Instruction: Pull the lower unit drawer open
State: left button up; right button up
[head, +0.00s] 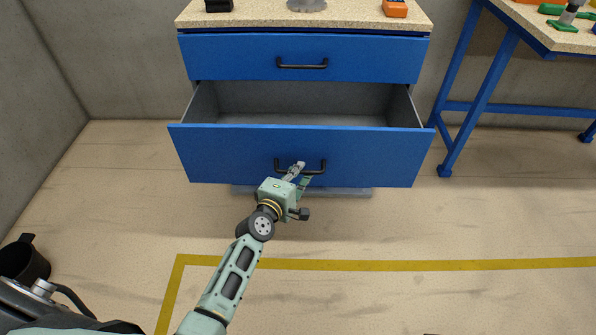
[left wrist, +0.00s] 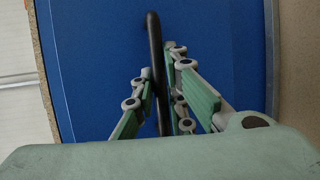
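The lower drawer (head: 230,155) of the blue unit is pulled well out, and its empty grey interior (head: 300,103) shows from above in the head view. Its black bar handle (head: 324,166) is on the front panel and also shows in the left wrist view (left wrist: 154,45). My left gripper (head: 298,173) is at this handle, with the bar between its fingers. In the left wrist view the fingers (left wrist: 160,90) lie close on both sides of the bar and appear shut on it. My right gripper is not in view.
The upper drawer (head: 230,57) is shut, with several items on the worktop above. A blue-legged table (head: 480,85) stands to the right. A yellow floor line (head: 400,265) runs before the unit. The floor around the open drawer is clear.

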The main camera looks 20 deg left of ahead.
pick_arm(q)
jog(key=o, duration=0.4)
jog(key=v, duration=1.2)
jog(key=shift+d+f, duration=0.1)
